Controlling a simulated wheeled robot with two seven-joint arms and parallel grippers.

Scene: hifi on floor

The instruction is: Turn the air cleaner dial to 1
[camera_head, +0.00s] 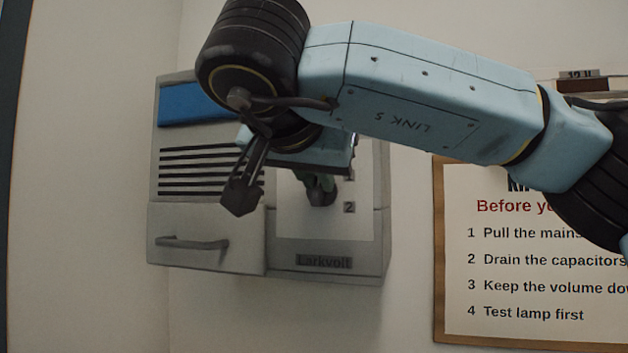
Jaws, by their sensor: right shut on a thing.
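The air cleaner (328,250) is a grey box on the wall with "Larkvolt" on its lower front. A pale panel (360,226) on its right part bears a mark "2" (349,207). Another mark above it is mostly covered, so I cannot read it. My right gripper (320,192) reaches in front of this panel and is shut on the dial. The dial is mostly hidden by the fingers and wrist, so I cannot tell where it points. My left gripper is out of view.
The cleaner's left part has a blue strip (193,103), dark vent slots (195,172) and a drawer-like front with a handle (191,243). A framed notice (530,262) hangs on the wall at the right. The wall below the cleaner is bare.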

